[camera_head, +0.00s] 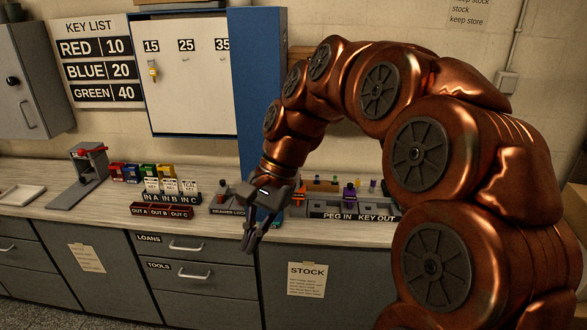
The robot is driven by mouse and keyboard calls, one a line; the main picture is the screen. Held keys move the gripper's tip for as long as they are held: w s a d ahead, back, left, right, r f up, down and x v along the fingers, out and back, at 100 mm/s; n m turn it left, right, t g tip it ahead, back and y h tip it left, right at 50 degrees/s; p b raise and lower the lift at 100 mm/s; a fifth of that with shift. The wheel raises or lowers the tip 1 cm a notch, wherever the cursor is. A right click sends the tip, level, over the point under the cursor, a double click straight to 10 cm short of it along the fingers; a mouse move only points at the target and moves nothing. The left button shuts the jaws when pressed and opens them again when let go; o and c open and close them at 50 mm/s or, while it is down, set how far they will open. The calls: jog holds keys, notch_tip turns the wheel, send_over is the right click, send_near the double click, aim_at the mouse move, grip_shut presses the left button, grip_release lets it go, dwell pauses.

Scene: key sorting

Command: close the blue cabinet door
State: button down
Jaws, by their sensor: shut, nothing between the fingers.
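The blue cabinet (192,135) hangs on the wall, with a white inside panel numbered 15, 25 and 35. A key with a yellow tag (153,70) hangs under 15. The blue cabinet door (259,85) stands open at the cabinet's right side, swung out toward me. My gripper (250,246) is shut and empty, pointing down in front of the counter edge. It is below the door and apart from it. My arm hides part of the wall right of the door and part of the counter.
The counter (110,205) carries key trays marked OUT A to OUT C (161,211), a PEG IN and KEY OUT box (350,210) and a grey stand (88,165). A grey wall cabinet (30,85) hangs at left. Drawers (205,275) lie below the counter.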

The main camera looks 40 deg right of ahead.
jog(key=w+d+r+m+t+y, duration=0.1)
jog(key=w+d+r+m, duration=0.25)
jog(key=d, duration=0.35)
jog(key=w+d+r+m+t+y, duration=0.1)
jog(key=w+d+r+m+t, duration=0.1)
jog(key=w+d+r+m, duration=0.3)
jog(key=s+d+m+t+p, duration=0.25)
jog(key=d+m, duration=0.25)
jog(key=d, duration=1)
jog(key=a+r+x, duration=0.2)
jog(key=x, duration=1)
jog(key=shift+w+p, duration=0.3)
jog(key=shift+w, duration=0.15)
jog(key=shift+a+f+m, duration=0.1)
jog(key=shift+f+m, duration=0.05)
jog(key=shift+m, duration=0.1)
